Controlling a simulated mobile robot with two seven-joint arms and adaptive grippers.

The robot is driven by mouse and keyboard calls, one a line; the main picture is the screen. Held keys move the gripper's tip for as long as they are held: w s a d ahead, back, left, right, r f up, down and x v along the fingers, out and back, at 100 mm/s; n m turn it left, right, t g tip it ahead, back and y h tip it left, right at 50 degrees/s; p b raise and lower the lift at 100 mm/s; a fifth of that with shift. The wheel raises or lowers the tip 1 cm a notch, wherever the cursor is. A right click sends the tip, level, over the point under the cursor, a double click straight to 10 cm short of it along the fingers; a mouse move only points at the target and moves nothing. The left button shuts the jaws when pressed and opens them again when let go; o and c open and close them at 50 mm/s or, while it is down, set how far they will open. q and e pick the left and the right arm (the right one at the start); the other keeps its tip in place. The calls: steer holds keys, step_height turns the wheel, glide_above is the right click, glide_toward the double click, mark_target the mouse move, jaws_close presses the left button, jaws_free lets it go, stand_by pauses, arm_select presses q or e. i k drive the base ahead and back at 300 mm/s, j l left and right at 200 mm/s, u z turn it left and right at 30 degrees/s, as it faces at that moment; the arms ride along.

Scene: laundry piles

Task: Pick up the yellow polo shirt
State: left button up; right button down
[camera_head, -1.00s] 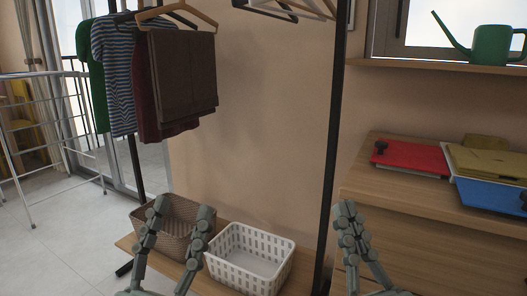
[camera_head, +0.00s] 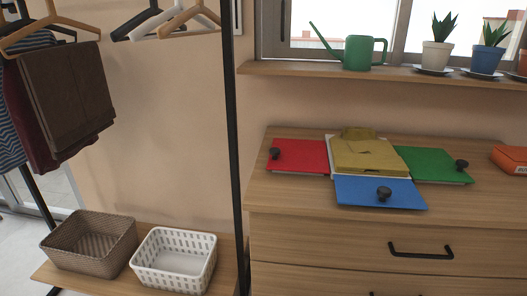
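A folded yellow polo shirt (camera_head: 366,154) lies on top of the wooden dresser, right of the picture's middle. It rests on a white folding board (camera_head: 329,141) with coloured flaps around it: a red flap (camera_head: 298,156) on the left, a blue flap (camera_head: 379,192) in front and a green flap (camera_head: 432,164) on the right. The red, blue and green flaps each carry a dark knob. The flaps lie flat, and the shirt sits uncovered in the middle. Neither of my grippers shows in the head view now.
The dresser (camera_head: 290,226) has a black drawer handle. A window shelf (camera_head: 300,72) above holds a green watering can (camera_head: 357,52) and potted plants. An orange box (camera_head: 511,158) is at the dresser's right. A clothes rack with a black post (camera_head: 234,130), a brown basket (camera_head: 92,243) and a white basket (camera_head: 174,260) stand left.

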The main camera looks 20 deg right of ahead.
mark_target(358, 150)
steer(key=z, duration=1.4)
